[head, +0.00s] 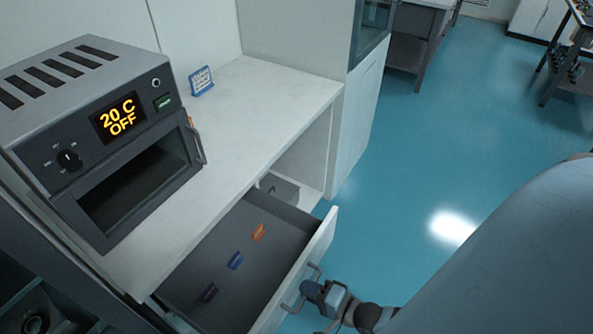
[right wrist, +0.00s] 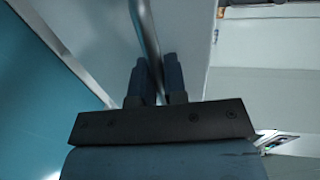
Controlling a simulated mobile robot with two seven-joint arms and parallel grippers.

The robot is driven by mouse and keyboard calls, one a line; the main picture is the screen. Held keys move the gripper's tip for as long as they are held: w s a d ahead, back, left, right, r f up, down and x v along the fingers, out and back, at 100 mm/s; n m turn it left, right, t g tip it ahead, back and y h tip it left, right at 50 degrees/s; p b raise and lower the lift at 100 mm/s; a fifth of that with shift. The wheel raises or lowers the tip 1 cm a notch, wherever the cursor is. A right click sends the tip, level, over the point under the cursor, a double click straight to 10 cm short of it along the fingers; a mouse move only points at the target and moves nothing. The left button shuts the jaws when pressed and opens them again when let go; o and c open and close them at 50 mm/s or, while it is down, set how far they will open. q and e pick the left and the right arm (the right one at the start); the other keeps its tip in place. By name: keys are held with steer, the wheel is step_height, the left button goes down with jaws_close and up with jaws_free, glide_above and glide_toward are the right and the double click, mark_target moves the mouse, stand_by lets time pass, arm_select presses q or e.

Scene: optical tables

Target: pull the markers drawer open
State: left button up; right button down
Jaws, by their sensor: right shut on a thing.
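The markers drawer (head: 205,275) stands pulled out from under the white counter in the head view. Inside it lie an orange marker-like item (head: 259,232), a blue one (head: 235,260) and a dark purple one (head: 209,293), spaced apart. Its white front panel carries a metal bar handle (head: 298,290). My right gripper (head: 310,289) is shut on that handle. In the right wrist view, the two fingers (right wrist: 157,80) are close together on the handle bar (right wrist: 146,30). My left gripper is not in view.
A grey oven (head: 95,130) reading "20 C OFF" stands on the white counter (head: 250,95) above the drawer. A small blue-framed sign (head: 201,80) stands at the back.

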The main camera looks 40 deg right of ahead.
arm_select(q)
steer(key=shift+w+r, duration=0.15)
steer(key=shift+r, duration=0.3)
arm_select(e)
steer(key=shift+s+d, duration=0.25)
steer(key=shift+s, duration=0.25)
steer(key=c, duration=1.2)
jaws_free()
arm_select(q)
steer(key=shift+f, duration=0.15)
arm_select(e)
steer(key=shift+s+r, duration=0.1)
